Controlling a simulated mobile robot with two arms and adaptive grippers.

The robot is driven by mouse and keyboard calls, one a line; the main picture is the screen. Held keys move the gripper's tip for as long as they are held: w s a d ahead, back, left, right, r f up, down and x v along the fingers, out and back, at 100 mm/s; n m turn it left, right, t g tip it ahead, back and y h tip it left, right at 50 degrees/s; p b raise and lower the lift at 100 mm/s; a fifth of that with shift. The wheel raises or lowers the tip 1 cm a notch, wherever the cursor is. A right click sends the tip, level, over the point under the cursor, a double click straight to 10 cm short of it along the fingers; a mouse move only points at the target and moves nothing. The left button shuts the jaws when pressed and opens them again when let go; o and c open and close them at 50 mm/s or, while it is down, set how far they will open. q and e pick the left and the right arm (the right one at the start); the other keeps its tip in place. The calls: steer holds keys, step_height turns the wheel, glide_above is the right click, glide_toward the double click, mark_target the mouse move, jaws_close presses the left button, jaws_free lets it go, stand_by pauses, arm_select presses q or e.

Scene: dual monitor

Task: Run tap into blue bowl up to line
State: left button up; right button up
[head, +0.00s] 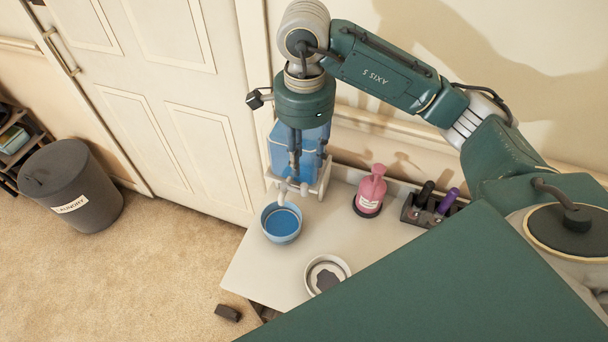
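The blue bowl (269,227) stands on the pale counter under the tap (283,194) of a blue water container (279,150) in a white stand. A darker blue surface that looks like water shows inside the bowl. I cannot make out a fill line. My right gripper (294,172) points down in front of the container, just above the tap. Its dark fingers look close together, but whether they are shut or touch the tap is unclear. My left gripper is not in view.
On the pale counter (335,237) are a pink pump bottle (371,188), a dark caddy (417,215) with a purple item, and a white dish (326,274) with a dark patch. A grey laundry bin (70,185) stands far left. A small dark block (228,313) lies near the counter's front edge.

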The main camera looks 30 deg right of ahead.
mark_target(304, 185)
step_height(304, 185, down, 10)
steer(key=p, duration=0.2)
steer(key=shift+s+a+f+p, duration=0.1)
steer(key=shift+s+p, duration=0.05)
steer(key=shift+p, duration=0.15)
jaws_close()
